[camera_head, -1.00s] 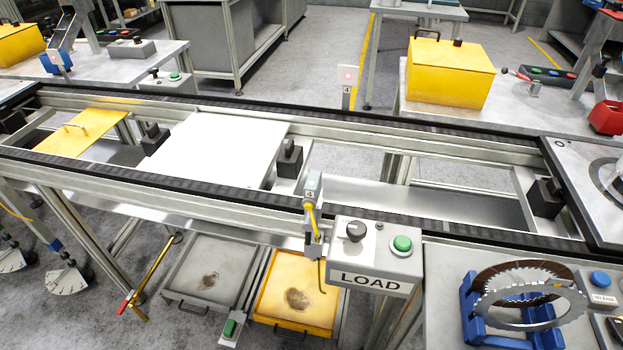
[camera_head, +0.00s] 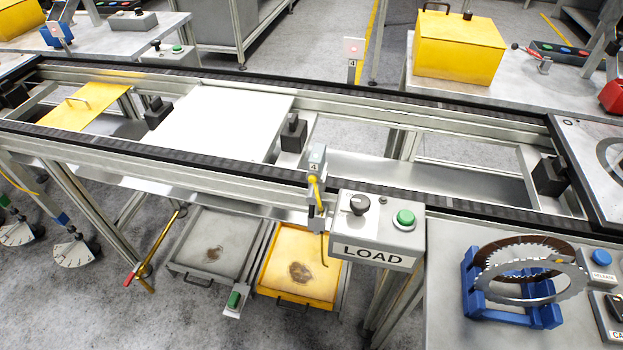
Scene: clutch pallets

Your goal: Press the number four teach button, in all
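A small grey block labelled 4 (camera_head: 316,166) is mounted on the near rail of the conveyor, left of the LOAD box. A yellow cable (camera_head: 317,192) hangs from it. A second marker labelled 4 (camera_head: 352,62), with a small red square on a pale plate, stands on the far rail. I cannot tell from this view which part is the teach button. Neither of my grippers is in view.
The grey LOAD box (camera_head: 376,232) carries a black knob (camera_head: 360,205) and a green button (camera_head: 404,218). A white plate (camera_head: 225,123) and a yellow plate (camera_head: 84,105) lie on the conveyor. Toothed discs (camera_head: 525,270) stand in a blue rack at right.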

